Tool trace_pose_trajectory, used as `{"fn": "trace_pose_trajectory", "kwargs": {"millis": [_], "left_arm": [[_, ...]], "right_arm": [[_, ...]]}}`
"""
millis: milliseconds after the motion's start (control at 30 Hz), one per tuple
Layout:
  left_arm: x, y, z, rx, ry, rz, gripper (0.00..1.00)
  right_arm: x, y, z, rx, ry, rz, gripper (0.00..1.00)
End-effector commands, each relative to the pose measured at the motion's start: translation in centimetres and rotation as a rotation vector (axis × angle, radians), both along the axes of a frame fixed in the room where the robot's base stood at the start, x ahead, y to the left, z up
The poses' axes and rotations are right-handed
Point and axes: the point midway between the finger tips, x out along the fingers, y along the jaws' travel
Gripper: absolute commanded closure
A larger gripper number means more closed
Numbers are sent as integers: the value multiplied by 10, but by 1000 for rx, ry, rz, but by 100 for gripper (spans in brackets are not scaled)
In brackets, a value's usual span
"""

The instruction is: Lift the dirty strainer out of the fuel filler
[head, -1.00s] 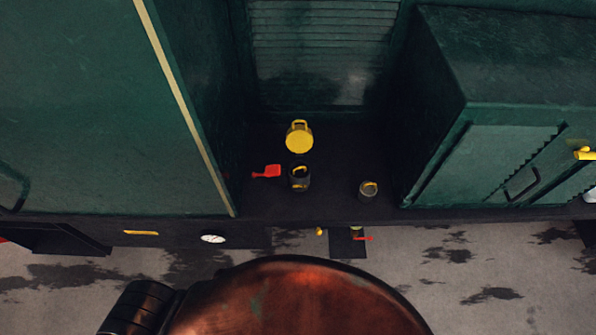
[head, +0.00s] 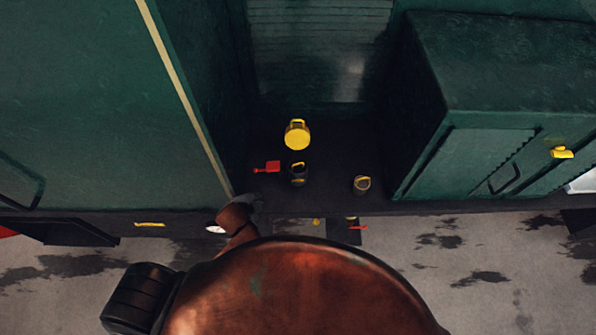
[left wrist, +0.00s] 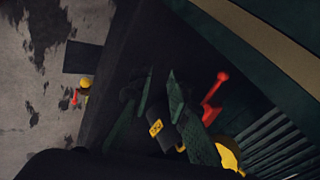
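The dark fuel filler (head: 299,180) stands on the dark deck between two green cabinets. A yellow handle (head: 298,166) shows in its mouth; the rest of the strainer is hidden inside. A round yellow cap (head: 298,136) is just behind the filler. My left gripper (head: 252,203) is at the deck's front edge, in front of and to the left of the filler, apart from it. In the left wrist view its two fingers (left wrist: 161,82) are spread with nothing held, and the filler's yellow mark (left wrist: 156,128) shows beyond them. My right gripper is in neither view.
A grey cup-like piece with a yellow handle (head: 362,185) stands to the right of the filler. A red scoop-shaped piece (head: 268,167) lies to its left. Green cabinet walls (head: 430,120) bound the deck. A red lever (head: 358,228) is below the front edge.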

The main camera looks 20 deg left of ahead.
Motion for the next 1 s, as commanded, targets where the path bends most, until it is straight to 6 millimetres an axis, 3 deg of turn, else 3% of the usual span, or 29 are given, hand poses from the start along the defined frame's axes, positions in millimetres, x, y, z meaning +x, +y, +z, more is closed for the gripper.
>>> {"fn": "trace_pose_trajectory", "kwargs": {"millis": [200, 400, 600, 700, 833, 1000], "left_arm": [[66, -58, 50, 436, -206, -641, 84], [99, -102, 83, 1100, -419, -1379, 84], [106, -94, 88, 1696, -517, -1921, 84], [105, -83, 87, 1887, -532, -2085, 84], [106, -74, 86, 2017, -539, -2196, 84], [115, -77, 77, 2050, -542, -2225, 84]], "right_arm": [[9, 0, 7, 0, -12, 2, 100], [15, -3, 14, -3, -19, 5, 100], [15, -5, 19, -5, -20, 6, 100], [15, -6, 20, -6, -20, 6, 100], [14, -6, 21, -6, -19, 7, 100], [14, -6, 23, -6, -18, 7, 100]]}}
